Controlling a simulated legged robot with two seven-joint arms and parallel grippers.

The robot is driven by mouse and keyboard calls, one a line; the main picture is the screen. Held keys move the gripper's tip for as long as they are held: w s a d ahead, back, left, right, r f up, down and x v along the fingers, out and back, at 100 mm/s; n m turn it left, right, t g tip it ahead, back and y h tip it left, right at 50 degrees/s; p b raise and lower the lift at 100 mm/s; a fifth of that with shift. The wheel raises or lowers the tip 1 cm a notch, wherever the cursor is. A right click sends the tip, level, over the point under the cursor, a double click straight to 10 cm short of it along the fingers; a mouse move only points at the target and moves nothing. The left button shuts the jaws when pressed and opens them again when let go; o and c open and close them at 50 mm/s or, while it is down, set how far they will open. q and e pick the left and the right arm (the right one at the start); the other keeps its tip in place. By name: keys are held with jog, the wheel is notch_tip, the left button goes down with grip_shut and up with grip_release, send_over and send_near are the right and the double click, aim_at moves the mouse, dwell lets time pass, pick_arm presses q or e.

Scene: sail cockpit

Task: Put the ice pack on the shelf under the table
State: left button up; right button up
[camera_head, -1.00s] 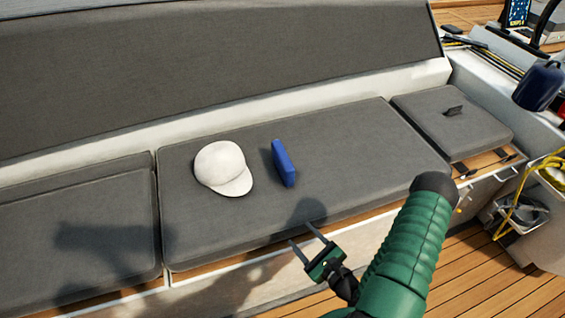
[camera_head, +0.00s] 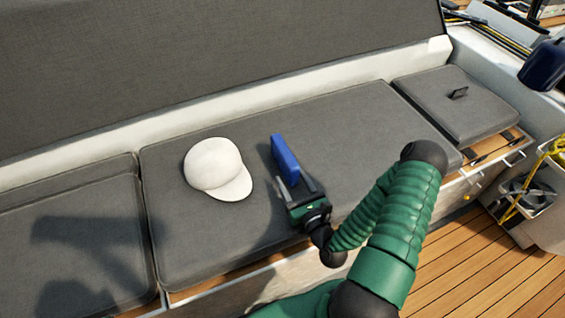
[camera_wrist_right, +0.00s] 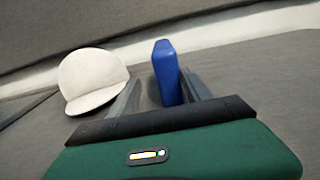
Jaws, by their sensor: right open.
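The blue ice pack (camera_head: 284,158) stands on edge on the grey seat cushion, to the right of a white cap. My right gripper (camera_head: 294,188) is open, with its fingers pointing at the near end of the ice pack. In the right wrist view the ice pack (camera_wrist_right: 167,72) shows between and beyond the two fingers (camera_wrist_right: 160,98), nearer the right one. I cannot tell whether a finger touches it.
The white cap (camera_head: 217,168) lies on the cushion (camera_head: 350,130) just left of the ice pack. A grey backrest (camera_head: 200,60) rises behind. A smaller cushion (camera_head: 440,105) lies at the right.

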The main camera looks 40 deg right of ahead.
aim_at(285, 160)
jog(key=x, duration=0.4)
jog(key=d+b+x, duration=0.1)
jog(key=x, duration=0.2)
jog(key=shift+w+d+r, duration=0.1)
jog(key=shift+w, duration=0.1)
jog(key=shift+s+d, duration=0.1)
jog(key=shift+d, duration=0.05)
jog(key=c, duration=0.8)
grip_shut()
